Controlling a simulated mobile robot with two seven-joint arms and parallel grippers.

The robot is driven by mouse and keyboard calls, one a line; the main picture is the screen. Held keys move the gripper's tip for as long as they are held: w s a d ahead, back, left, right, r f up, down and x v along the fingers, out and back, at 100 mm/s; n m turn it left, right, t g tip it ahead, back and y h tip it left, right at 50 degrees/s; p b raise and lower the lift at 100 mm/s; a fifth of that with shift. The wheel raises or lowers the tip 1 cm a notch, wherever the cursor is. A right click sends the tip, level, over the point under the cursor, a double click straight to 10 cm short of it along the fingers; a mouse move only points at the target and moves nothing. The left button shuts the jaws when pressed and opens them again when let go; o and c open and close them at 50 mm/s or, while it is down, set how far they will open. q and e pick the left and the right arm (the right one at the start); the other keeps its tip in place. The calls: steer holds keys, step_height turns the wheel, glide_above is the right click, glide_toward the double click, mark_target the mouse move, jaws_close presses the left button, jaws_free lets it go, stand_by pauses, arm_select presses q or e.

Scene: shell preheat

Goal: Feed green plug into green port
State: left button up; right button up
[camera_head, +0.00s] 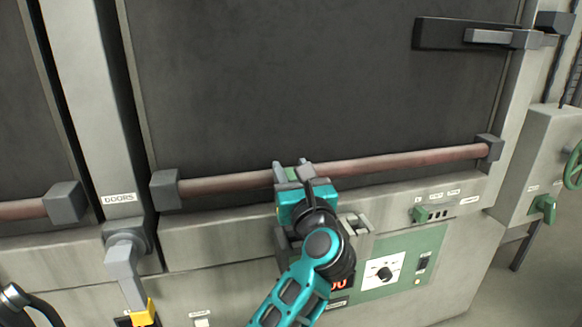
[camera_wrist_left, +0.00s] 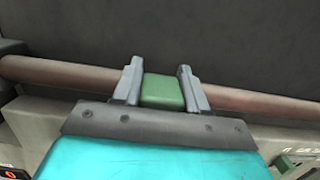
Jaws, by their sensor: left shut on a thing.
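My left gripper (camera_head: 292,172) is shut on a green block, the green plug (camera_wrist_left: 162,92). The plug shows between the two grey fingers in the left wrist view, and a small part of it (camera_head: 291,174) shows in the head view. The gripper is in front of the reddish door bar, and I cannot tell whether it touches it. A green fitting (camera_head: 419,214) sits at the left end of a labelled row of dark slots, right of and lower than the gripper. I cannot tell whether it is the green port. My right gripper is not in view.
The reddish bar (camera_head: 400,162) runs across the large dark door (camera_head: 320,90). A green control panel (camera_head: 405,262) with a dial is below, partly behind my arm. A grey lever with a yellow end (camera_head: 143,312) is at the left. Another green fitting (camera_head: 545,207) is on the right cabinet.

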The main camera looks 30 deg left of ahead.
mark_target(292, 230)
arm_select(q)
steer(key=shift+f, duration=1.1)
steer(key=shift+f+b, duration=1.2)
steer(key=shift+f, duration=0.4)
steer(key=shift+f+b, duration=1.8)
steer(key=shift+f, duration=0.2)
steer(key=shift+f+b, duration=0.4)
steer(key=o, duration=1.3)
steer(key=shift+c, duration=0.2)
